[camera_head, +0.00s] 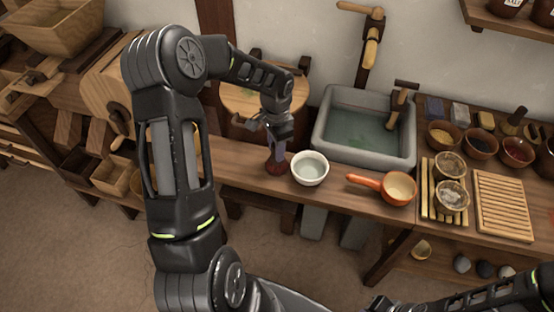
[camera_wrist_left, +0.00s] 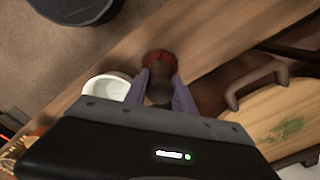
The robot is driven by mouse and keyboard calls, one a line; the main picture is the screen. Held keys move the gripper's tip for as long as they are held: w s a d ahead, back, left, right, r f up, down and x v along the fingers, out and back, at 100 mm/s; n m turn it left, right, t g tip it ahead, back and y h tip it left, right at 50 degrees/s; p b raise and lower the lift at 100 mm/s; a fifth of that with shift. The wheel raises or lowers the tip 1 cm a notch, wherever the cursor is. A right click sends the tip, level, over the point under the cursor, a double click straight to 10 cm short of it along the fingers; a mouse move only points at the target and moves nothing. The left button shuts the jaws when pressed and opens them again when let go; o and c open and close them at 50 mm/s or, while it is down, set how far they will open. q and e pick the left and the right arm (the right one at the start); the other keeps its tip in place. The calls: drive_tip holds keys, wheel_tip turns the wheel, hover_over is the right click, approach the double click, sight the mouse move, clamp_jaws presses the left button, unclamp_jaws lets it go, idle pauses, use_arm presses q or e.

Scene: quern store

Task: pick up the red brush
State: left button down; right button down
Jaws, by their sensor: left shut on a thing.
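The red brush (camera_head: 276,167) is at the wooden bench, just left of a small white bowl. My left gripper (camera_head: 280,148) points down over it and is shut on it. In the left wrist view the brush's red head (camera_wrist_left: 158,57) shows beyond my left gripper (camera_wrist_left: 162,88), with its dark handle between the two fingers. I cannot tell whether the brush touches the bench. At the lower right of the head view, part of my right arm shows, with its dark end (camera_head: 380,303) at the bottom edge; its jaws are not clear.
The white bowl (camera_head: 310,168) stands close to the brush. An orange pan (camera_head: 385,186) lies right of it. Behind are a stone sink (camera_head: 330,138) with water and a round wooden lid (camera_head: 240,100). Slatted racks (camera_head: 503,205) and several bowls fill the right.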

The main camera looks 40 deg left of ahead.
idle(0.8)
use_arm(q)
wheel_tip(320, 180, up, 10)
drive_tip(key=shift+b, duration=0.8)
idle(0.5)
drive_tip(key=n, duration=0.2)
drive_tip(key=shift+a+n, duration=0.1)
drive_tip(key=shift+n, duration=0.2)
drive_tip(key=shift+f+n, duration=0.1)
drive_tip(key=shift+n, duration=0.6)
drive_tip(key=w+d+n, duration=0.1)
drive_tip(key=w+d, duration=0.3)
drive_tip(key=d, duration=1.3)
drive_tip(key=shift+r+n, duration=0.2)
drive_tip(key=shift+n, duration=0.1)
